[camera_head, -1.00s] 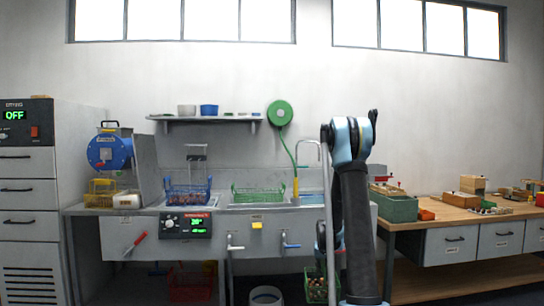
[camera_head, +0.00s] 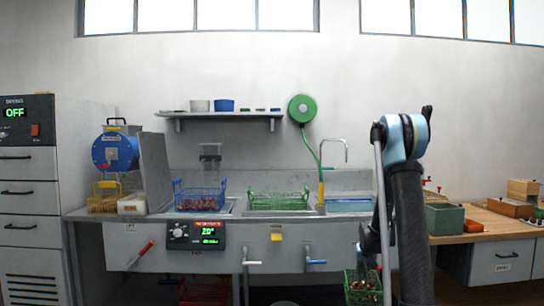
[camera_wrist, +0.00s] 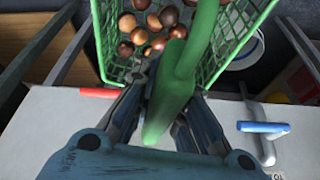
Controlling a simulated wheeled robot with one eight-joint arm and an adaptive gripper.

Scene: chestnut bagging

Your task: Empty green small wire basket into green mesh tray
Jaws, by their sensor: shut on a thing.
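The green small wire basket (camera_head: 350,293) hangs low in front of the sink bench, with brown chestnuts (camera_wrist: 150,25) inside. In the wrist view the basket's mesh wall (camera_wrist: 106,45) shows at the top, and its thick green handle (camera_wrist: 178,85) runs down between my fingers. My gripper (camera_wrist: 163,105) is shut on that handle. In the head view my fingers are mostly hidden by my arm.
A blue wire basket (camera_head: 200,199) stands left of the tray. A tap (camera_head: 334,143) and a yellow-ended hose (camera_head: 321,190) stand to its right. Blue (camera_head: 316,262) and red (camera_head: 140,254) valve handles jut from the bench front. A wooden table (camera_head: 500,226) is at right.

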